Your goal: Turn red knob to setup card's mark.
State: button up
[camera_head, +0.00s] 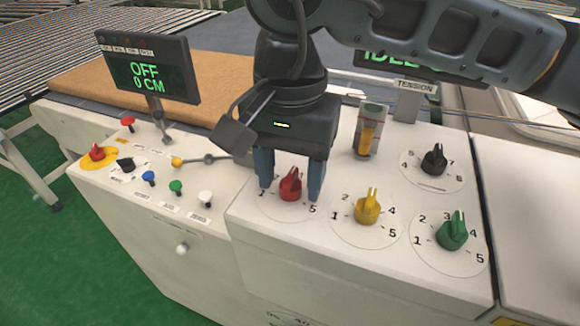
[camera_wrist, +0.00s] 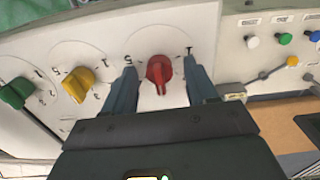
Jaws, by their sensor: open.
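The red knob (camera_head: 290,187) sits on a round white dial on the sloped panel. Its pointer aims up and slightly right in the head view, and the numbers 1 and 5 show on its dial. My gripper (camera_head: 291,190) is open, with one blue finger on each side of the red knob and a gap to it. In the wrist view the red knob (camera_wrist: 159,71) lies between my two fingers (camera_wrist: 162,90). The upper numbers of its dial are hidden by my gripper in the head view. I cannot make out a setup card.
A yellow knob (camera_head: 367,209), a green knob (camera_head: 452,233) and a black knob (camera_head: 434,160) stand to the right on the panel. A yellow switch (camera_head: 368,133) is behind. A screen (camera_head: 149,69) reading OFF 0 CM and small coloured buttons are at the left.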

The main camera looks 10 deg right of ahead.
jog(key=shift+f, duration=0.1)
jog(key=c, duration=1.1)
jog(key=shift+o, duration=0.2)
jog(key=shift+f+b, duration=0.15)
jog(key=shift+b, duration=0.35)
